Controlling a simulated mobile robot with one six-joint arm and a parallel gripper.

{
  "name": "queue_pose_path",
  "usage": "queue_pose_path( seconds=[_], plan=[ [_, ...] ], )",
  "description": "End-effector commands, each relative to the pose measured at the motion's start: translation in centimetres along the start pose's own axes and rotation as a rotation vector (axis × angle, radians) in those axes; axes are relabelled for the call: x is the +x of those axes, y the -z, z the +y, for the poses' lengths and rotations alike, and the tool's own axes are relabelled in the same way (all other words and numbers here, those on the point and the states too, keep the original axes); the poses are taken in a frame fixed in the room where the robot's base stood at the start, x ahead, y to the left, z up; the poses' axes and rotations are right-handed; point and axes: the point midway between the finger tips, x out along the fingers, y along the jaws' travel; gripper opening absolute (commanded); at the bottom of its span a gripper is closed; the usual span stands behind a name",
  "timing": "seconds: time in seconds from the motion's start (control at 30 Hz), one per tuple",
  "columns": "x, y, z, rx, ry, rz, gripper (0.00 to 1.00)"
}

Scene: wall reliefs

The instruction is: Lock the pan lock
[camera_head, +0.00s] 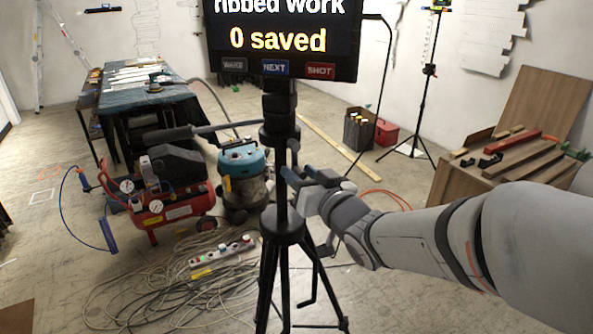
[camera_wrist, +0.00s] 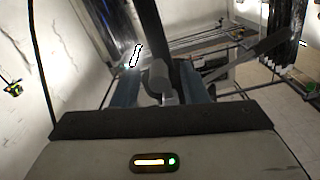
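A black tripod (camera_head: 283,226) stands in the middle of the head view and carries a screen (camera_head: 283,38) reading "0 saved". Its head (camera_head: 280,130) has a long handle (camera_head: 190,132) pointing left. The pan lock is not clearly distinguishable; a small dark part shows just below the head, by the column. My gripper (camera_head: 298,174) reaches in from the right, its fingers beside the column. In the wrist view my gripper (camera_wrist: 160,90) has its two blue-grey fingers apart. A grey knob-like piece (camera_wrist: 160,78) shows between them, in front of a dark post (camera_wrist: 150,30); contact cannot be told.
A red compressor (camera_head: 160,205) and a teal-topped vacuum (camera_head: 243,175) stand left of the tripod. Cables and a power strip (camera_head: 222,257) lie on the floor. A wooden bench (camera_head: 470,190) is at the right, and a light stand (camera_head: 430,80) is behind.

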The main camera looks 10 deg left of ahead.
Motion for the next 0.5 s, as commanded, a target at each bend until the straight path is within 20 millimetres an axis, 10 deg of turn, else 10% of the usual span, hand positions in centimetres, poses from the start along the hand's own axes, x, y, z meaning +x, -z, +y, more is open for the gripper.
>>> queue_pose_path(
  seconds=[0.5],
  plan=[
    [-5.2, 0.0, 0.0, 0.0, 0.0, 0.0, 0.4]
  ],
)
